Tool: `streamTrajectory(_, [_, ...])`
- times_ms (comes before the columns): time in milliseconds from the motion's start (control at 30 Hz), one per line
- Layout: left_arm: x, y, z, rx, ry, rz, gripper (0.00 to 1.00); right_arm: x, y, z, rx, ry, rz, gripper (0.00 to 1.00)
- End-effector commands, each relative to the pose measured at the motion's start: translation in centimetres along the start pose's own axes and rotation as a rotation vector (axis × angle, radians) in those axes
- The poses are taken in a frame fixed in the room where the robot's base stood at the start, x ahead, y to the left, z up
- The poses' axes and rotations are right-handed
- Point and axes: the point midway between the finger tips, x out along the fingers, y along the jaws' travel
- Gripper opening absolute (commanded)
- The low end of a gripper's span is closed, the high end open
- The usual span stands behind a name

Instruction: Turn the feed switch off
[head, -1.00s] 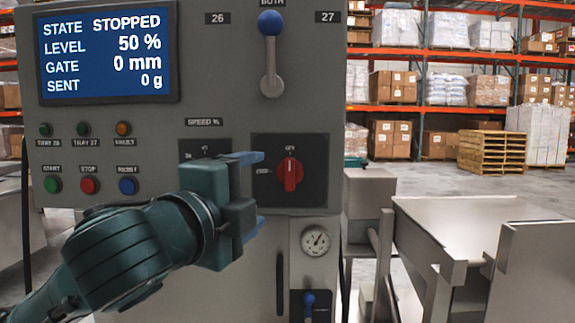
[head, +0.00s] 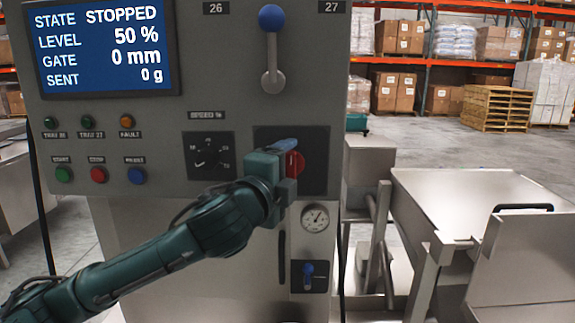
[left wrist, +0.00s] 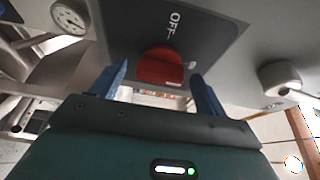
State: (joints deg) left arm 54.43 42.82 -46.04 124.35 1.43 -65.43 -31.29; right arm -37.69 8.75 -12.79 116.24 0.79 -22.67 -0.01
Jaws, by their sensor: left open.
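The feed switch is a red rotary knob (head: 295,164) on a dark plate at the lower right of the grey control panel. In the head view my left gripper covers most of the knob and its labels. In the left wrist view the red knob (left wrist: 160,66) sits ahead, between my two blue fingers, with the word OFF on the plate above it. My left gripper (left wrist: 158,85) is open, its fingers on either side of the knob; whether they touch it I cannot tell. It also shows in the head view (head: 290,168). My right gripper is not in view.
A blue-knobbed lever (head: 271,50) is above the switch, and a speed dial (head: 208,156) is to its left. A pressure gauge (head: 315,218) and a small blue-topped lever (head: 308,272) are below. A screen (head: 101,47) reads STOPPED. Steel trays (head: 470,205) stand at right.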

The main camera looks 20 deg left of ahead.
Motion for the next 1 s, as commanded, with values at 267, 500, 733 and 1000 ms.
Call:
streamTrajectory(267, [0.47, 0.01, -0.02, 0.0, 0.0, 0.0, 0.75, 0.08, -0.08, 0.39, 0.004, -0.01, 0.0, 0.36])
streamTrajectory(500, [0.44, 0.0, -0.01, 0.0, 0.0, 0.0, 0.61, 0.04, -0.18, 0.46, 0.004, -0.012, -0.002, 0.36])
streamTrajectory(733, [0.43, 0.0, 0.0, 0.0, 0.0, 0.0, 0.43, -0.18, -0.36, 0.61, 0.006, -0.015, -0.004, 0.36])
streamTrajectory(1000, [0.43, 0.05, 0.0, -0.003, 0.0, 0.0, 0.3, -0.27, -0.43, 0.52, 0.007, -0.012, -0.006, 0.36])
